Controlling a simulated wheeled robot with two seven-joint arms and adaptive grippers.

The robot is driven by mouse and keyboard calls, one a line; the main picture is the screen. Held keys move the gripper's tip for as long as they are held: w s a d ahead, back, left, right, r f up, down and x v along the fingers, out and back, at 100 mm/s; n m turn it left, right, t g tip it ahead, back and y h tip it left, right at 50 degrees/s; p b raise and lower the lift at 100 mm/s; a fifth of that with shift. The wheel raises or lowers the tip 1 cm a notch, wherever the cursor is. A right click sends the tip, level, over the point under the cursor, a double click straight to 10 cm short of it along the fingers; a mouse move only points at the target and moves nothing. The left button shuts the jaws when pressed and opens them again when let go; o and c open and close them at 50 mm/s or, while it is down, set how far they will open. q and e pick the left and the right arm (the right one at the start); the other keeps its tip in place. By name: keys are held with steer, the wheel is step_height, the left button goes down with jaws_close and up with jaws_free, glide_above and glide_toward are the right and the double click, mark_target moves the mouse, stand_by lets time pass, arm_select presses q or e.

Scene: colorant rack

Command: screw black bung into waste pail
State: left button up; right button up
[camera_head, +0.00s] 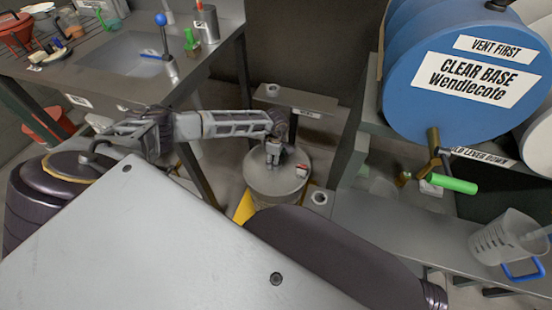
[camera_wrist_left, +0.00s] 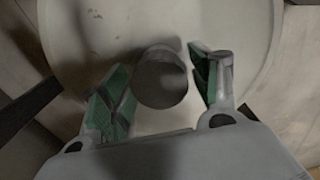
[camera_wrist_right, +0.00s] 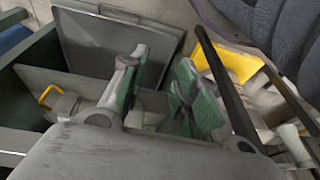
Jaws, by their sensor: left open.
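The waste pail (camera_head: 273,183) is a pale grey drum standing on the floor below my left arm. Its round lid (camera_wrist_left: 240,40) fills most of the left wrist view. A dark round shape, seemingly the black bung (camera_wrist_left: 160,78), is at the lid between the fingers of my left gripper (camera_wrist_left: 158,88). Shadow hides whether it is screwed in. The left gripper is open, with a finger on either side and visible gaps. It also shows over the pail in the head view (camera_head: 274,156). My right gripper (camera_wrist_right: 160,88) is open and empty, away from the pail.
A blue drum (camera_head: 465,75) labelled "CLEAR BASE Wendlecote" lies at right, above a green-handled tap (camera_head: 452,184). A clear jug (camera_head: 500,237) stands on the shelf below. A sink bench (camera_head: 110,60) is at left. In the right wrist view, an open grey bin (camera_wrist_right: 115,45) lies beyond the fingers.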

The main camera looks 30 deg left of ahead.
arm_select(q)
steer(key=n+p, duration=0.2)
steer(key=n, duration=0.2)
steer(key=shift+n, duration=0.4)
steer(key=n+p, duration=0.1)
steer(key=n, duration=0.2)
steer(key=shift+n+p, duration=0.3)
steer(key=shift+p, duration=0.05)
steer(key=shift+n+p, duration=0.3)
steer(key=shift+n, duration=0.4)
steer(key=shift+w+n+p, duration=0.1)
steer(key=shift+n+p, duration=0.2)
steer(key=shift+n, duration=0.4)
arm_select(e)
step_height(320, 180, down, 8)
steer(key=s+d+g, duration=0.1)
steer(key=shift+d+f+h, duration=0.15)
steer(key=shift+d+h, duration=0.15)
steer(key=shift+d, duration=0.1)
steer(key=shift+s, duration=0.1)
steer(key=shift+r, duration=0.2)
arm_select(q)
steer(key=c, duration=0.9)
steer(key=shift+c, duration=0.2)
arm_select(e)
steer(key=shift+f, duration=0.1)
